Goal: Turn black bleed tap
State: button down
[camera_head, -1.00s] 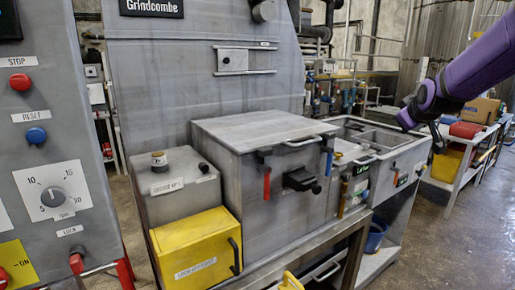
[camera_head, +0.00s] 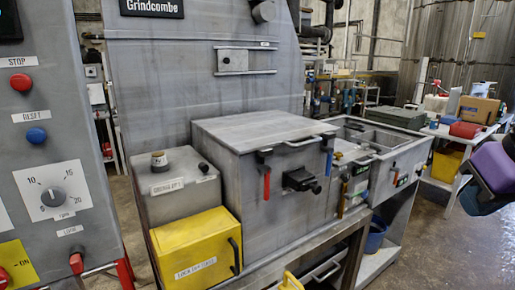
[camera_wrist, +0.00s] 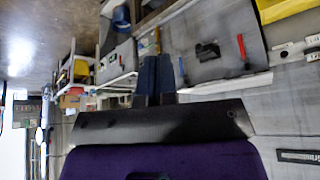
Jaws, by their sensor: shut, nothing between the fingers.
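A black fitting with a stubby knob (camera_head: 302,180) sits on the front of the grey lidded box, between a red lever and a blue lever. I cannot tell which is the bleed tap. The wrist view, upside down, also shows the black fitting (camera_wrist: 207,50), beyond my gripper. My gripper (camera_wrist: 154,60) has its dark fingers together and empty, apart from the fitting. In the head view only part of my purple arm shows at the right edge.
The red lever (camera_head: 267,183) and blue lever (camera_head: 328,163) flank the black fitting. A yellow box (camera_head: 195,250) juts out below left. A grey basin unit (camera_head: 410,158) stands to the right, with a cluttered side table behind it. The floor at right is open.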

aim_at(345, 178)
jog(key=i+l+u, duration=0.15)
jog(key=l+u, duration=0.2)
jog(key=l, duration=0.5)
jog(key=i+l+u, duration=0.1)
jog(key=l+u, duration=0.3)
jog(key=l, duration=0.4)
jog(key=k+l+u, duration=0.1)
jog(key=l+u, duration=0.25)
jog(key=l, duration=0.5)
